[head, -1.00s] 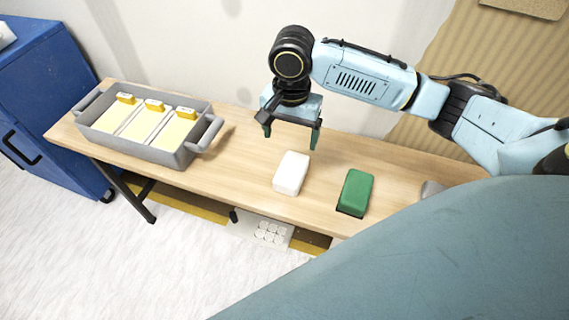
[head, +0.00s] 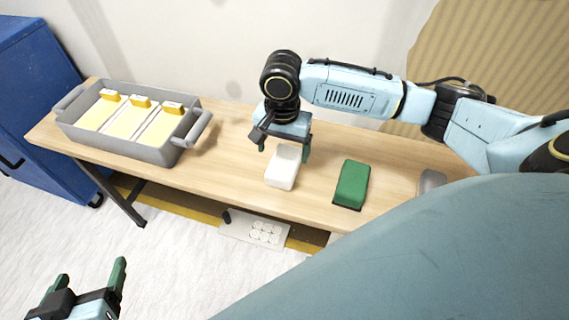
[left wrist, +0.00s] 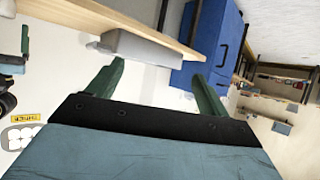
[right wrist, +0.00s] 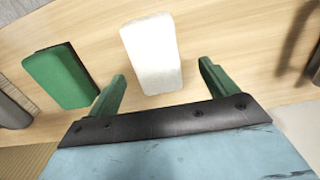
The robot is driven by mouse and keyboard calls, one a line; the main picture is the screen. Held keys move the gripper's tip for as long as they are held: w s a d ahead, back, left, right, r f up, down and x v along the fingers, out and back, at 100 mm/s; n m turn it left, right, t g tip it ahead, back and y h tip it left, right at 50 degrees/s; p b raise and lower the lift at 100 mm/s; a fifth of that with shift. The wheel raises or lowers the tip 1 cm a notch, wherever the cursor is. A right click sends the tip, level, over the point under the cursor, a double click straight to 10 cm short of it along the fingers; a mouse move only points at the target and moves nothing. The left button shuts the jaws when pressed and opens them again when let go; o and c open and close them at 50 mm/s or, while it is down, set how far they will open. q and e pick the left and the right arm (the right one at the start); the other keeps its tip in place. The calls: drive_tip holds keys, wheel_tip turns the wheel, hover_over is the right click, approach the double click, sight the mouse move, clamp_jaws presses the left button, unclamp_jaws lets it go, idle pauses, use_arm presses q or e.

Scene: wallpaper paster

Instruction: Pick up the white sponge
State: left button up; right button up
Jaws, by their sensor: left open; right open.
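The white sponge (head: 283,168) is a rounded block on the wooden table in the head view. It also shows in the right wrist view (right wrist: 152,54), ahead of the fingers and roughly between them. My right gripper (head: 284,152) is open, just above and behind the sponge, its fingers on either side of the sponge's far end. In the right wrist view the right gripper's green fingers (right wrist: 163,82) are spread and hold nothing. My left gripper (head: 92,280) is open and empty over the floor at the lower left. It also shows open in the left wrist view (left wrist: 157,82).
A green sponge (head: 352,183) lies on the table (head: 230,150) to the right of the white one. A grey object (head: 432,181) is further right. A grey tray (head: 160,153) with yellow-topped pieces stands at the left. A blue cabinet (head: 40,90) is beside the table.

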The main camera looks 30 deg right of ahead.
sight(285, 160)
drive_tip(key=shift+f, duration=0.2)
drive_tip(key=shift+s+f+b, duration=0.25)
drive_tip(key=shift+f+b, duration=0.75)
wheel_tip(285, 160, down, 3)
drive_tip(key=shift+s+r+b, duration=0.1)
drive_tip(key=shift+r+b, duration=0.05)
drive_tip(key=shift+b, duration=0.8)
use_arm(q)
drive_tip(key=d+r+t+h, duration=0.3)
drive_tip(key=r+t, duration=0.7)
drive_tip(key=r, duration=0.5)
drive_tip(key=shift+w+t+h, duration=0.3)
drive_tip(key=shift+w, duration=0.15)
use_arm(e)
drive_tip(key=c, duration=1.1)
